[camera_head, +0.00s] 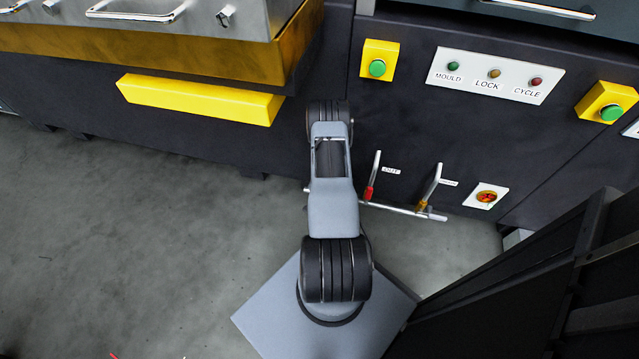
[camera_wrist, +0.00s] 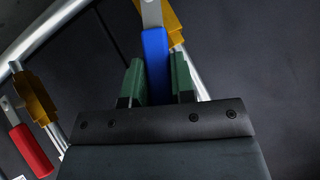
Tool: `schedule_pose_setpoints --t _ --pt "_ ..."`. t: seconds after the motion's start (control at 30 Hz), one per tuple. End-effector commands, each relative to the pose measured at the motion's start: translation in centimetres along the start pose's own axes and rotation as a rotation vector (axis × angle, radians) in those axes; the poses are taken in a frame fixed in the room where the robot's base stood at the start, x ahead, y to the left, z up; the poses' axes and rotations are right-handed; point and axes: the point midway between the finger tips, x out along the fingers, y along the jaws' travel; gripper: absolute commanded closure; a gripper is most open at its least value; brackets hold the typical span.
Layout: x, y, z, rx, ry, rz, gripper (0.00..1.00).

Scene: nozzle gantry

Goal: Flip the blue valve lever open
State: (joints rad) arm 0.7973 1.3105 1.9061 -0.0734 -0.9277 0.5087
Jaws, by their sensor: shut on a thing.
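The blue valve lever (camera_wrist: 156,58) is in the wrist view, top centre, with a grey metal shank at its upper end beside a brass valve body (camera_wrist: 172,24). My gripper (camera_wrist: 158,80) has one green finger on each side of the blue handle and is shut on it. The handle's lower end is hidden between the fingers and the gripper body. In the head view my own arm hides the blue lever and my gripper.
A red lever (camera_wrist: 32,150) hangs by another brass valve (camera_wrist: 36,98) on the same pipe (camera_wrist: 50,32). In the head view, the pipe (camera_head: 400,209) runs low along the dark machine front, below a button panel (camera_head: 495,75). A yellow block (camera_head: 200,98) juts out on the left.

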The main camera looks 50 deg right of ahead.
Motion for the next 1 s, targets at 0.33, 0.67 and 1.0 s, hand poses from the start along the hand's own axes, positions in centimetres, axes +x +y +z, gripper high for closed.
schedule_pose_setpoints --t 0.33,0.67,1.0 --pt "0.0 -0.1 -0.2 0.0 0.005 -0.002 0.57" --pt "-0.2 -0.2 0.0 -0.002 0.001 -0.003 0.51" --pt "-5.6 -0.2 -0.3 -0.001 0.0 -0.001 0.51"
